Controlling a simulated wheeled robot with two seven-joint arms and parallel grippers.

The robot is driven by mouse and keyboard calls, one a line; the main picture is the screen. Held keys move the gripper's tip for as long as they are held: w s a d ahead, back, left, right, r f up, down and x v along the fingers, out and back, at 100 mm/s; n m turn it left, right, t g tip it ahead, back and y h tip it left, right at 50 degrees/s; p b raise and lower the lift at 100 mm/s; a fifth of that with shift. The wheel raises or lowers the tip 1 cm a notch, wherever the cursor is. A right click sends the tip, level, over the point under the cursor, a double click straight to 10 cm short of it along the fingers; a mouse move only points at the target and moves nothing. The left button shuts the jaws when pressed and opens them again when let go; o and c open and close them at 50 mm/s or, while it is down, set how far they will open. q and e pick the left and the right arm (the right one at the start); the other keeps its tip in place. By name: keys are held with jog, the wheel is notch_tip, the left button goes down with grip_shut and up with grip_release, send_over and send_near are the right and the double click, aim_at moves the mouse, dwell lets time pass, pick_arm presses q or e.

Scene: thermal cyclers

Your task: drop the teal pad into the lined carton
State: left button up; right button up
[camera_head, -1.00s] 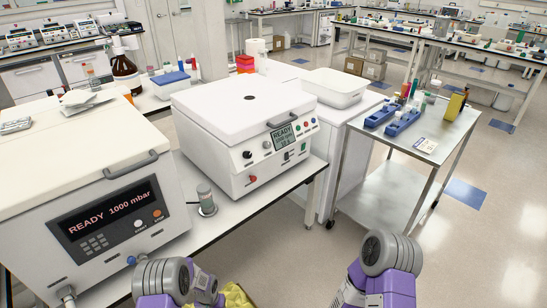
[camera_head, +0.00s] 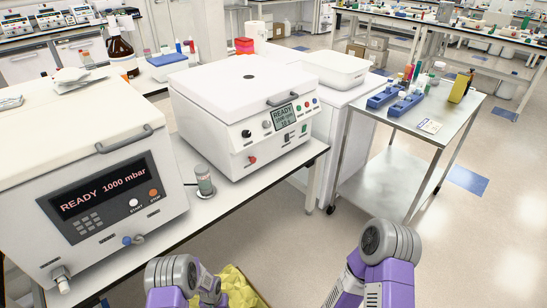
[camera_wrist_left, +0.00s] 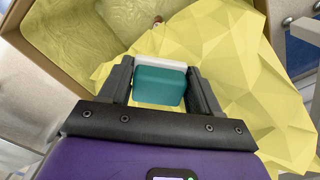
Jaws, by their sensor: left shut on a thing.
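The teal pad (camera_wrist_left: 160,87), a teal block with a white strip along its far edge, sits between the fingers of my left gripper (camera_wrist_left: 161,88) in the left wrist view. The gripper is shut on it. Below and beyond it is the carton (camera_wrist_left: 52,57), a brown box with a crumpled yellow liner (camera_wrist_left: 215,50) that spills over its right side. The pad appears over the lined opening; its height above the liner is hard to tell. In the head view only the liner shows, at the bottom edge (camera_head: 238,287); my left fingers are hidden. My right gripper is out of view.
A white bench with a READY-display oven (camera_head: 105,195) and a white centrifuge-like machine (camera_head: 240,120) stands at left. A steel cart (camera_head: 400,185) with blue racks (camera_head: 405,103) stands at right. A small brown-and-white thing (camera_wrist_left: 158,20) shows at the liner's far side.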

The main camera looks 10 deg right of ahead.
pick_arm(q)
jog(key=o, duration=1.1)
notch_tip(320, 180, up, 8)
jog(key=p, duration=0.3)
jog(key=shift+f, duration=0.15)
jog(key=s+d+r+n+h+p, duration=0.2)
jog(key=s+r, duration=0.4)
jog(key=s, duration=0.4)
jog(key=s+d+r+n+h+p, duration=0.2)
jog(key=s+r, duration=0.4)
jog(key=s, duration=0.4)
jog(key=shift+s+r+n+t+p, duration=0.2)
jog(key=shift+r+n+t+p, duration=0.25)
jog(key=shift+p, duration=0.8)
